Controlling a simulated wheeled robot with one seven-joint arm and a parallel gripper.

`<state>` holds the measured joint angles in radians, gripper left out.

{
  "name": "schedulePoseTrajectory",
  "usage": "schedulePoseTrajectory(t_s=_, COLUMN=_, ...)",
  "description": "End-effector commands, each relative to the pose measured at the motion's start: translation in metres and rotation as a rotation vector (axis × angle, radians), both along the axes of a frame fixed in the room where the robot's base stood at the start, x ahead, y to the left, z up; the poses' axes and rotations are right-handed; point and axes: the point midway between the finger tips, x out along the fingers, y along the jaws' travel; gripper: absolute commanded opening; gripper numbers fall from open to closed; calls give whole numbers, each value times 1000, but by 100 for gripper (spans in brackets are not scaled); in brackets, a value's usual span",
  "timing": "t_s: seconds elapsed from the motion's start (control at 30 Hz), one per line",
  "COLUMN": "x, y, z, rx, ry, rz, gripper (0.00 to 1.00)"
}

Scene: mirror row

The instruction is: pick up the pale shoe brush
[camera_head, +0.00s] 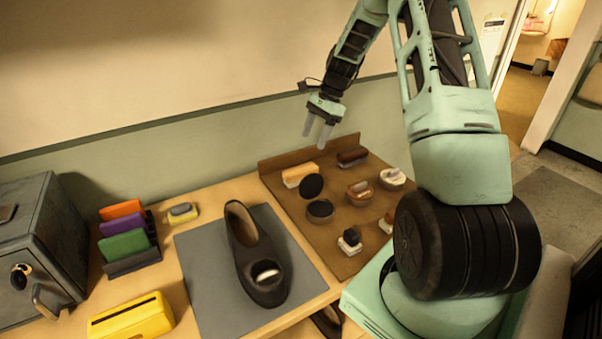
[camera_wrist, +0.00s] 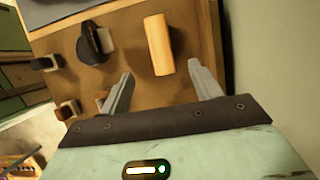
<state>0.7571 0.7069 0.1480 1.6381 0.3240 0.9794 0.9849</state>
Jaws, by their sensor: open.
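The pale shoe brush (camera_head: 300,175), with a light wooden back and whitish bristles, lies at the back left of the brown board (camera_head: 345,259), near its raised rear edge. In the wrist view the pale brush (camera_wrist: 159,45) lies ahead of the fingertips, between the lines of the two fingers. My gripper (camera_head: 318,137) is open and empty above the back of the board, pointing down. Its two fingers (camera_wrist: 160,72) are spread wider than the brush in the wrist view. I see no contact with the brush.
A round black-lidded tin (camera_head: 312,187) stands close to the pale brush. A dark brown brush (camera_head: 352,156) and several small brushes share the board. A dark shoe (camera_head: 258,255) lies on a grey mat (camera_head: 205,275). The wall rises close behind the board.

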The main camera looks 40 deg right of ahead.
Motion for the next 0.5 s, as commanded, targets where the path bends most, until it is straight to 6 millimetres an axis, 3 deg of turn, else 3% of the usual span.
schedulePoseTrajectory(t_s=0.23, x=4, y=19, z=-43, rx=3, ry=2, rz=3, gripper=64)
schedulePoseTrajectory(t_s=0.5, x=7, y=27, z=-62, rx=0, ry=0, rz=3, gripper=64)
